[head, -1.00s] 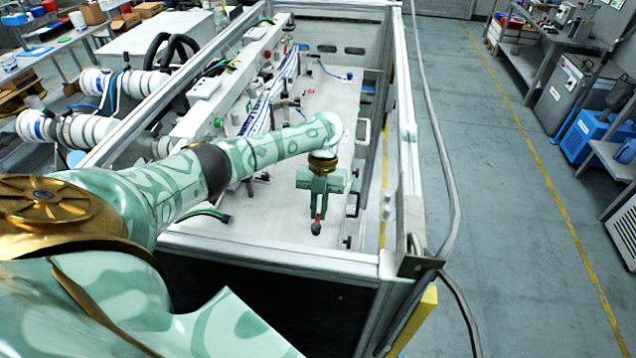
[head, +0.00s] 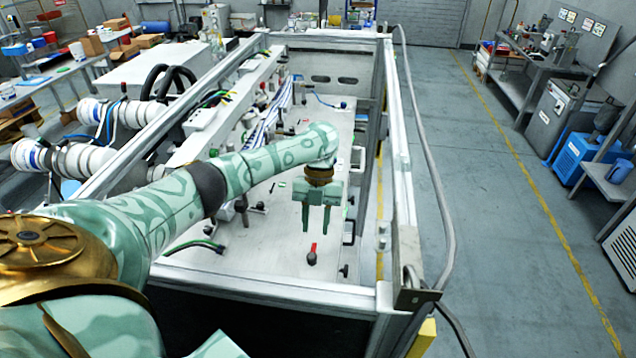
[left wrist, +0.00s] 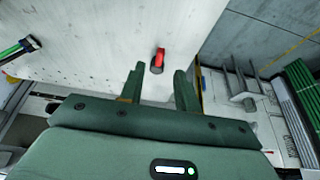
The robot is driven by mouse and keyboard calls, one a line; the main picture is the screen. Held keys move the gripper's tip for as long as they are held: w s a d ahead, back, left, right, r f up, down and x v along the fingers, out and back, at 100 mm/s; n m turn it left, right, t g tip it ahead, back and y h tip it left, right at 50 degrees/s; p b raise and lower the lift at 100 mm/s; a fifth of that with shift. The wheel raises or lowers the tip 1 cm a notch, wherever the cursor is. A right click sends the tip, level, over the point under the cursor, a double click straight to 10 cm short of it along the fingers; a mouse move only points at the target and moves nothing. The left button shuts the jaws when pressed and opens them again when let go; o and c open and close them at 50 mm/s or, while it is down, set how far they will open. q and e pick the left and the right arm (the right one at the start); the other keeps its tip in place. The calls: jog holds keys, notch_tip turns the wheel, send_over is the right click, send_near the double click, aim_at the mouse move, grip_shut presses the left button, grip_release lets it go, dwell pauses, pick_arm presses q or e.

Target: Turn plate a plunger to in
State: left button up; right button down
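A small plunger (head: 312,254) with a red top and a dark round end stands on the pale plate (head: 262,240) near the front of the machine frame. My left gripper (head: 317,230) hangs above and behind it in the head view, fingers pointing down and apart, with nothing between them. In the left wrist view the plunger (left wrist: 158,60) shows beyond the open fingertips (left wrist: 157,72), roughly centred between them and not touched. Which end the plunger is turned to, I cannot tell. My right gripper is not in view.
A black knob (head: 344,271) sits right of the plunger, near the frame's front bar (head: 270,297). A cable with a green end (head: 205,245) lies at left. A tall side rail (head: 398,150) bounds the right. The plate around the plunger is mostly bare.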

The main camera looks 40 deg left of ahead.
pick_arm(q)
jog(key=v, duration=1.2)
